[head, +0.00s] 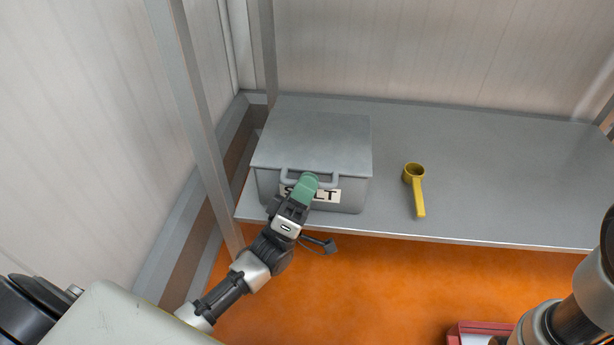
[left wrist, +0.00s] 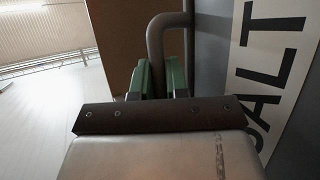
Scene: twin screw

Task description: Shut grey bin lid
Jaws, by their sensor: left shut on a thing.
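The grey bin (head: 262,185) stands on the left end of a metal shelf, with a label on its front that is partly covered. Its grey lid (head: 315,140) lies flat over the top and looks down on the bin. A looped handle (head: 327,180) sticks out at the lid's front edge. My left gripper (head: 306,184) is at the bin's front with green fingertips shut on the handle. In the left wrist view the handle (left wrist: 157,45) rises between the green fingers, beside the label (left wrist: 270,60). My right gripper is not visible; only part of my right arm shows at the right edge.
The grey shelf (head: 480,165) is mostly clear to the right of the bin. A yellow scoop (head: 416,188) lies on it. A metal post (head: 188,110) stands left of the bin. A red box (head: 478,332) is at the bottom on the orange floor (head: 400,285).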

